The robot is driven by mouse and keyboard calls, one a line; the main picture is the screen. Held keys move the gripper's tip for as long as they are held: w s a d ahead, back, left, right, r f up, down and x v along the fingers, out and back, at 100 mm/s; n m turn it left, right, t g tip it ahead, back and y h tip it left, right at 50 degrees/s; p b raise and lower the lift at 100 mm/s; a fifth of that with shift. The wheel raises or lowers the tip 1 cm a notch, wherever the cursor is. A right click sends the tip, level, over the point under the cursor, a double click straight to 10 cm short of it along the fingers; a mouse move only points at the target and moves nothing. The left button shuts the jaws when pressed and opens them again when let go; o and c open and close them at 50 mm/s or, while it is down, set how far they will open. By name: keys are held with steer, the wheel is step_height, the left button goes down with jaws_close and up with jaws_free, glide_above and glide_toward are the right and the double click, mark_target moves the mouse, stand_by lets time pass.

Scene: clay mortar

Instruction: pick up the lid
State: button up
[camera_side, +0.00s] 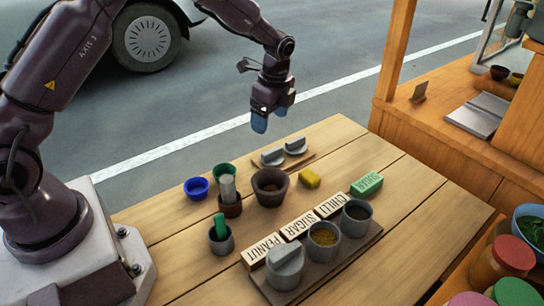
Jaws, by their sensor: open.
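Two grey lids with upright handles lie on a small wooden board (290,166) at the back of the table: a left lid (272,157) and a right lid (295,146). My gripper (266,120), with blue fingertips, hangs above the table's back edge. It appears higher than the two loose lids and is apart from them. It is open, with nothing visible between its fingers.
A blue bowl (197,188) and several cups stand left. Open pots (324,240) and (356,216) share a front tray.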

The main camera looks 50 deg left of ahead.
mark_target(272, 150)
steer(key=f+m, duration=0.1)
steer(key=f, duration=0.3)
steer(key=w+a+f+m, duration=0.1)
steer(key=f, duration=0.2)
steer(key=f+m, duration=0.1)
steer(key=f, duration=0.3)
steer(key=shift+w+a+f+m+t, duration=0.3)
steer(key=shift+w+m, duration=0.1)
steer(key=c, duration=0.7)
steer(key=shift+r, duration=0.15)
